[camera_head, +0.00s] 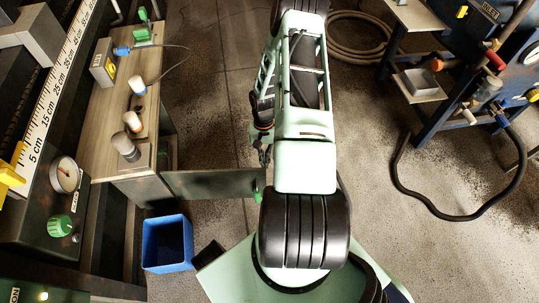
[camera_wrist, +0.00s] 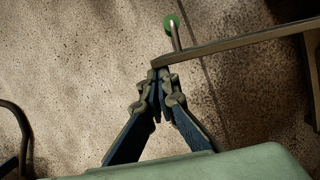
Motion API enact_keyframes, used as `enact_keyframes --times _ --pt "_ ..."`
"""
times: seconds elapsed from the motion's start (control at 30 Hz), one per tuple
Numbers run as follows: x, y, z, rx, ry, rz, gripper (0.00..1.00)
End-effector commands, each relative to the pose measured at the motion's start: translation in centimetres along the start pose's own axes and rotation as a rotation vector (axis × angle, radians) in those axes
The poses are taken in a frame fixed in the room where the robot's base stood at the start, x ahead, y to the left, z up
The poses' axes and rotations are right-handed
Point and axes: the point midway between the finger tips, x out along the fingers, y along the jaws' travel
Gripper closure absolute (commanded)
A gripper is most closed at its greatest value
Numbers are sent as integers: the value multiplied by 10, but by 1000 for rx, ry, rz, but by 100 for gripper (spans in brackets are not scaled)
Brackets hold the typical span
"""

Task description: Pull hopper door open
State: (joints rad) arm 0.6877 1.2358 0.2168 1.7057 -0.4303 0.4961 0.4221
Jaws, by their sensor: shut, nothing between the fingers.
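The hopper door (camera_head: 215,183) is a dark flat panel that stands out from the cabinet under the wooden bench, swung open at a wide angle. Its green knob (camera_head: 258,196) is near the free end, on the side towards the bottom of the picture. In the wrist view, the door's edge (camera_wrist: 235,43) runs in from the right, and the green knob (camera_wrist: 171,24) shows past it on a short stem. My gripper (camera_wrist: 160,76) is shut and empty, its fingertips close to the door's free end, on the side away from the knob. I cannot tell whether they touch it.
A blue bin (camera_head: 167,243) stands on the floor below the door. The wooden bench (camera_head: 112,105) holds several small jars and devices. A black hose (camera_head: 440,212) lies on the floor at right by a blue-framed machine. Open floor lies between bench and machine.

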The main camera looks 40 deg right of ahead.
Motion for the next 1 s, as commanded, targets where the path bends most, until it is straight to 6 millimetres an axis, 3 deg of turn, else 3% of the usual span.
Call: enact_keyframes --times 0.2,0.67,0.87,1.0 --pt "7 -6 38 86 -4 -21 100" --pt "8 -6 35 85 0 -22 100" --pt "-11 -5 33 86 2 -22 100" --pt "-37 -5 33 85 4 -22 100"
